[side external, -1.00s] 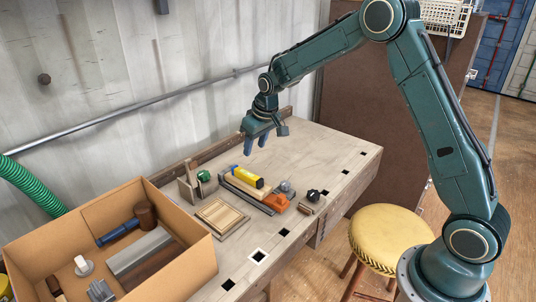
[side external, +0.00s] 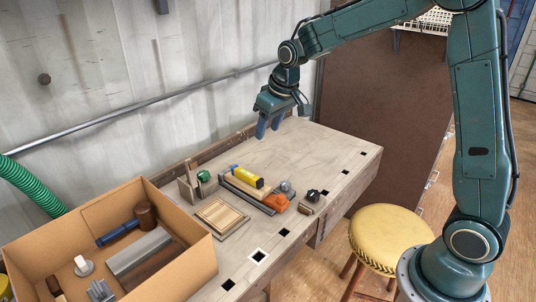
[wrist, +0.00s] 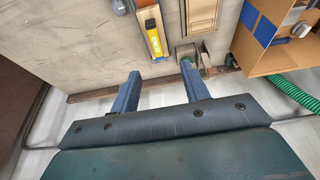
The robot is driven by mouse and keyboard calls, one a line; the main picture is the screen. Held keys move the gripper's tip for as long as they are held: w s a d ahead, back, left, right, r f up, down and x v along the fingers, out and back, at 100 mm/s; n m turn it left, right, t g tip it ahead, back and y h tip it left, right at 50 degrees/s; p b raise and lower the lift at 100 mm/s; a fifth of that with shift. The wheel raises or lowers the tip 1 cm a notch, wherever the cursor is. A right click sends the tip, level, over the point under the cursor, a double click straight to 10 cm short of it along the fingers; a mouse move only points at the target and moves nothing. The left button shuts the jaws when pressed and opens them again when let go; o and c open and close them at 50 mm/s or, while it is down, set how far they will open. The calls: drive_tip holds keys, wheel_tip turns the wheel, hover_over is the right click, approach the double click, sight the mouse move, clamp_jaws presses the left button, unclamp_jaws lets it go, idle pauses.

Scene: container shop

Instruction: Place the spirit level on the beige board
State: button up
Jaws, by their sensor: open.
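A yellow block-like tool with a blue end (side external: 247,176), which looks to be the spirit level, lies on a light beige wooden board (side external: 236,185) on the workbench. In the wrist view the yellow tool (wrist: 154,42) lies lengthwise on the board (wrist: 146,14), ahead of my fingers. My gripper (side external: 268,131) is open and empty above the back of the bench, beyond the tool and apart from it. Its two blue fingers (wrist: 160,72) are spread, with nothing between them.
A framed wooden panel (side external: 221,214), a wooden holder with a green item (side external: 203,177), an orange tool (side external: 275,202) and a grey bar crowd the board. A cardboard box (side external: 186,269) of tools stands at front left. The bench's right half (side external: 318,152) is mostly clear.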

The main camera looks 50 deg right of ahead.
drive_tip(key=s+a+r, duration=0.1)
drive_tip(key=s+r, duration=0.3)
drive_tip(key=s, duration=0.3)
drive_tip(key=s+a+r, duration=0.2)
drive_tip(key=s+r, duration=0.2)
drive_tip(key=s, duration=0.4)
drive_tip(key=s+a+t, duration=0.1)
drive_tip(key=s, duration=1.4)
drive_tip(key=shift+f+t, duration=0.3)
